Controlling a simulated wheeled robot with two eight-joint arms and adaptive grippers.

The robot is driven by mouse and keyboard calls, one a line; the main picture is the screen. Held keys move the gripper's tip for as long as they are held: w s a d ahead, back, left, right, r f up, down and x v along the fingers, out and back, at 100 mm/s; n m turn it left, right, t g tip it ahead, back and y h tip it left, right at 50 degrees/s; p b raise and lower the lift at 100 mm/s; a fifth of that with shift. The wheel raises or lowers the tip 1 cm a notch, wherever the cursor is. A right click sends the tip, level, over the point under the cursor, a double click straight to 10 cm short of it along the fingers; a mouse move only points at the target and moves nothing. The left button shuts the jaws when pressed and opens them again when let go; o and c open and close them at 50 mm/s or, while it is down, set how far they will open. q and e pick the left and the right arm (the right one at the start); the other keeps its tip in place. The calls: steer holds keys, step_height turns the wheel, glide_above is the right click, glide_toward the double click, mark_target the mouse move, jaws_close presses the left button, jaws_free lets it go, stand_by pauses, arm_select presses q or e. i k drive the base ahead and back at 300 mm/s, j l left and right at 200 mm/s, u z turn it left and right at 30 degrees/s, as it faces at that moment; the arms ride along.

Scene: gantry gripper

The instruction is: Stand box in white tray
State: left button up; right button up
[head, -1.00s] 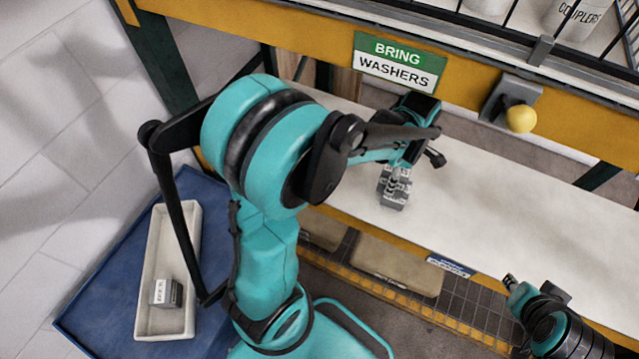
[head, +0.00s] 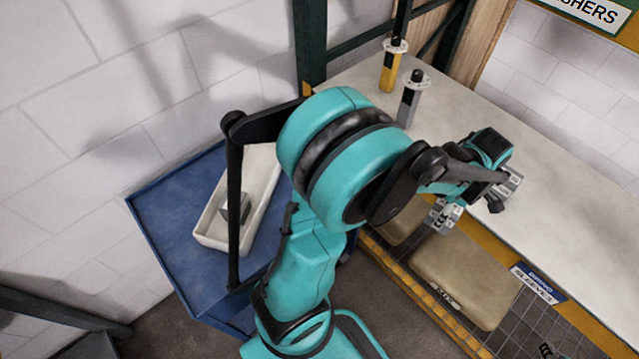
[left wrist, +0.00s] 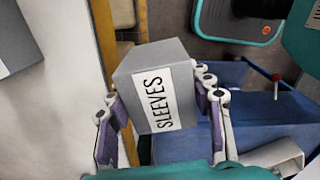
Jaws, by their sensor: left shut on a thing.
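My left gripper (head: 446,216) is shut on a grey box (left wrist: 160,88) with a white SLEEVES label, held between its two fingers in the left wrist view. In the head view the gripper hangs near the bench's front edge, and the held box is mostly hidden by the fingers. The white tray (head: 212,243) lies on a blue cart at the left, well apart from the gripper. Another small grey box (head: 236,207) is inside the tray, towards its near end. My left arm covers part of the tray's right side. My right gripper is not visible.
The white bench (head: 570,215) holds another grey box (head: 513,183) beside my gripper. A yellow post (head: 391,68) and a grey post (head: 409,100) stand at its far left. The blue cart (head: 165,205) has bare room around the tray. A tan pad (head: 465,280) lies below the bench edge.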

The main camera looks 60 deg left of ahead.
mark_target(250, 190)
steer(key=i+u, duration=0.1)
steer(key=u, duration=0.3)
steer(key=l+u, duration=0.15)
steer(key=u, duration=0.3)
steer(key=i+l+u, duration=0.1)
steer(key=u, duration=0.3)
steer(key=l+u, duration=0.2)
steer(key=u, duration=0.25)
steer(key=l+u, duration=0.2)
steer(key=u, duration=0.2)
steer(key=i+u, duration=0.35)
steer(key=i+l+u, duration=0.1)
steer(key=u, duration=0.3)
steer(key=i, duration=0.05)
